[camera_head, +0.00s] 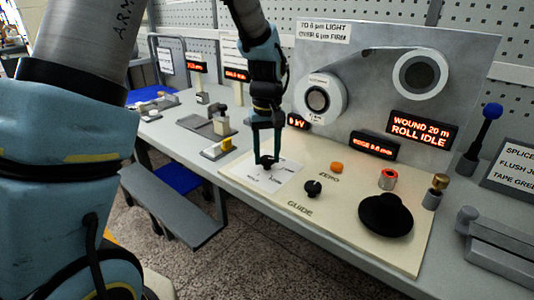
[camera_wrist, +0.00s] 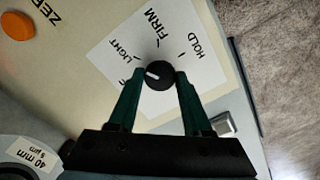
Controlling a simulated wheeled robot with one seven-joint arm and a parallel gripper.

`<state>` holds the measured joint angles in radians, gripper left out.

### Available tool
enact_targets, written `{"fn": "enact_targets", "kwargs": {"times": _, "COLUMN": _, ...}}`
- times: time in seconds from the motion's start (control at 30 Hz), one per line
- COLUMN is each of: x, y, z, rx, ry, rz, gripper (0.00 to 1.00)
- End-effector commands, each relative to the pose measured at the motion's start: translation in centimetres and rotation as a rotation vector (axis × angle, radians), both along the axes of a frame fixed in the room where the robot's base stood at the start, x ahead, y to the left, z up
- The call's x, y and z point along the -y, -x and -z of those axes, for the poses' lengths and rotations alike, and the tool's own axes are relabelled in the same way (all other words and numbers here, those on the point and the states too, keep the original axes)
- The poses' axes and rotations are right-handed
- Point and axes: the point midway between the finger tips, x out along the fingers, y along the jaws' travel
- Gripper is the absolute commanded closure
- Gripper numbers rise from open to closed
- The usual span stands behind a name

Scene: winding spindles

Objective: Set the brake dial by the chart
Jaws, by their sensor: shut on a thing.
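The brake dial is a small black knob with a white pointer; it shows in the wrist view (camera_wrist: 160,76) and the head view (camera_head: 268,161). It sits on a white card (camera_wrist: 193,74) marked LIGHT, FIRM and HOLD, with a partly hidden label at the left. The pointer aims left, near LIGHT and the hidden label; I cannot tell which exactly. My gripper (camera_wrist: 158,80) points down, its two green fingers shut on the dial's sides.
A roll (camera_head: 320,98) carries a label in the wrist view (camera_wrist: 33,153) reading 40 mm and a blurred µm figure. A display (camera_head: 422,130) reads WOUND 20 m, ROLL IDLE. An orange button (camera_head: 336,168), guide knob (camera_head: 313,188) and black disc (camera_head: 386,215) stand right of the dial.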

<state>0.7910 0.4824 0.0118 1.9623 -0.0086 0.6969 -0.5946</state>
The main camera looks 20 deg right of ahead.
Motion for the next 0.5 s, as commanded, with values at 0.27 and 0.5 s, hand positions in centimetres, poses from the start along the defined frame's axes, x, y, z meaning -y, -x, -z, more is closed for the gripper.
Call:
{"fn": "enact_targets", "kwargs": {"times": 0.27, "x": 0.01, "y": -0.06, "z": -0.02, "rx": 0.001, "ry": 0.001, "rz": -0.032, "gripper": 1.00}}
{"fn": "enact_targets", "kwargs": {"times": 0.5, "x": 0.01, "y": -0.06, "z": -0.01, "rx": 0.001, "ry": 0.001, "rz": -0.032, "gripper": 1.00}}
